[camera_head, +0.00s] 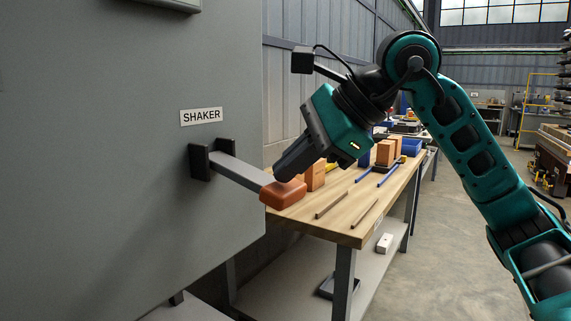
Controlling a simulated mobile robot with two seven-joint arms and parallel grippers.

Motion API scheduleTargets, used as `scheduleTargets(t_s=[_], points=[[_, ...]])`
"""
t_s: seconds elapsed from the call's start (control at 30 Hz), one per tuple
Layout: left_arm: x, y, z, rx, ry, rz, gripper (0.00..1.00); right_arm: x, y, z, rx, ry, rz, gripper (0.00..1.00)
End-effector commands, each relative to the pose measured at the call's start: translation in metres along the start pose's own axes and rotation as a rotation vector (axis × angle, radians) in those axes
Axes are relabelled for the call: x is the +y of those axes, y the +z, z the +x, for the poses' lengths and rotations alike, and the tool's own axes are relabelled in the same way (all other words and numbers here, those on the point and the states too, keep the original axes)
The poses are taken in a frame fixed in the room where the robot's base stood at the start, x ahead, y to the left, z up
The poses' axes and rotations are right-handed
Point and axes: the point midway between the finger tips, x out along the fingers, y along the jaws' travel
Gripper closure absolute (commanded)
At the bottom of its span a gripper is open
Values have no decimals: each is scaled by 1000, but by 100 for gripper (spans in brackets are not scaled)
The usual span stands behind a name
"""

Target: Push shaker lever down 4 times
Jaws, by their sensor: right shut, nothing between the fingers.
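The shaker lever (238,173) is a grey bar that sticks out from a black bracket (199,162) on a grey cabinet, under a white "SHAKER" label (201,116). It slopes slightly down to the right and ends in an orange-brown knob (283,194). My right gripper (281,176) is shut and empty. Its tip is at the top of the knob and seems to touch it, though exact contact is hard to tell. My left gripper is not in view.
The grey cabinet (90,200) fills the left side. Behind the lever stands a wooden workbench (345,215) with brown blocks (386,152), blue boxes (411,147) and thin rods. Open floor (440,260) lies to the right of the bench.

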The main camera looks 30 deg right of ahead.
Motion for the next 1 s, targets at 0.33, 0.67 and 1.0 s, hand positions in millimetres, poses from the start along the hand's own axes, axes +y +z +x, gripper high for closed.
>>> scheduleTargets(t_s=[0.33,0.67,1.0], points=[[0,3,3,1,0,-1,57,4,-4,4,6,6,0,100],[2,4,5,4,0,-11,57,6,-6,7,6,7,0,100],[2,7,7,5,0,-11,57,8,-8,10,6,7,0,100]])
